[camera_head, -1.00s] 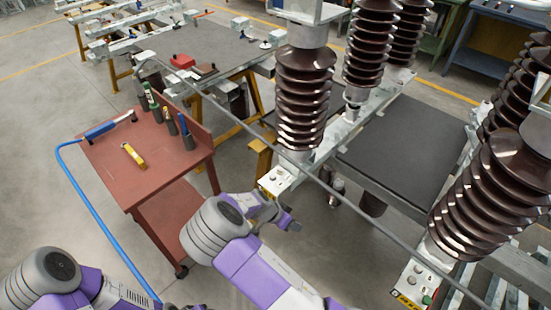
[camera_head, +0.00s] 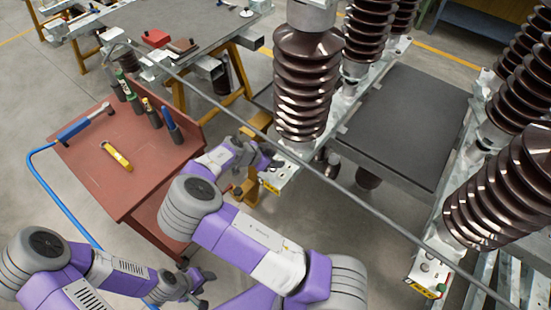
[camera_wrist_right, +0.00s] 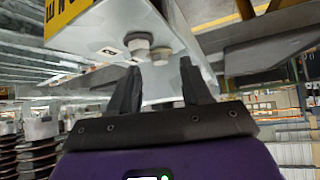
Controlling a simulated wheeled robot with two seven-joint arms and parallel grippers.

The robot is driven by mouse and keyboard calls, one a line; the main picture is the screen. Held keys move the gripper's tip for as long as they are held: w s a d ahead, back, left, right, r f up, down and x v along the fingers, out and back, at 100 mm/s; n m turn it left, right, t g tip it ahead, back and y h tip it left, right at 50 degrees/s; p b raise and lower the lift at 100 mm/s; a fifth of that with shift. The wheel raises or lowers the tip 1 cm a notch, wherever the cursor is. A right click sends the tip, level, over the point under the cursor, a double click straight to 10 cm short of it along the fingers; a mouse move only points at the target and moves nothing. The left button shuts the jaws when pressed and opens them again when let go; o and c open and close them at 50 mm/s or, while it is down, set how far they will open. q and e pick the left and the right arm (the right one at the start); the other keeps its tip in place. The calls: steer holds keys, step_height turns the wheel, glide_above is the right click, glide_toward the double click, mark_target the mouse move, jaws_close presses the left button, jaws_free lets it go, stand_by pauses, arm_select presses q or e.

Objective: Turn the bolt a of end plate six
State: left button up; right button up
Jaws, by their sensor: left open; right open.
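The end plate (camera_head: 290,172) is a pale metal plate with a yellow label below the near brown insulator. In the right wrist view the plate (camera_wrist_right: 105,30) carries two hex-headed bolts, one on the left (camera_wrist_right: 137,43) and one on the right (camera_wrist_right: 162,52). I cannot tell which one is bolt a. My right gripper (camera_head: 262,155) is beside the plate's left end. Its open fingers (camera_wrist_right: 160,82) point at the bolts, which appear between the fingertips; contact cannot be told. My left gripper (camera_head: 200,288) is open and empty, low in the head view.
A red cart (camera_head: 85,165) at the left holds a yellow tool (camera_head: 117,157), a blue-handled tool (camera_head: 82,123) and several upright tools. A long grey bar (camera_head: 370,207) crosses near the plate. A second labelled plate (camera_head: 428,278) lies at lower right. Brown insulators stand above the frame.

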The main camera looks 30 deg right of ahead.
steer(key=shift+d+f, duration=0.5)
jaws_close()
steer(key=shift+n+t, duration=0.3)
steer(key=shift+n, duration=0.1)
steer(key=n+t, duration=0.1)
steer(key=n, duration=0.1)
steer(key=s+n+t+y, duration=0.1)
steer(key=n+t, duration=0.1)
steer(key=shift+d+n+t, duration=0.2)
steer(key=shift+n+t, duration=0.1)
steer(key=n+t+y, duration=0.2)
steer(key=n, duration=0.1)
steer(key=n+t+y, duration=0.1)
steer(key=n, duration=0.1)
steer(key=shift+s+d+b, duration=0.3)
steer(key=shift+b, duration=0.05)
steer(key=shift+n, duration=0.3)
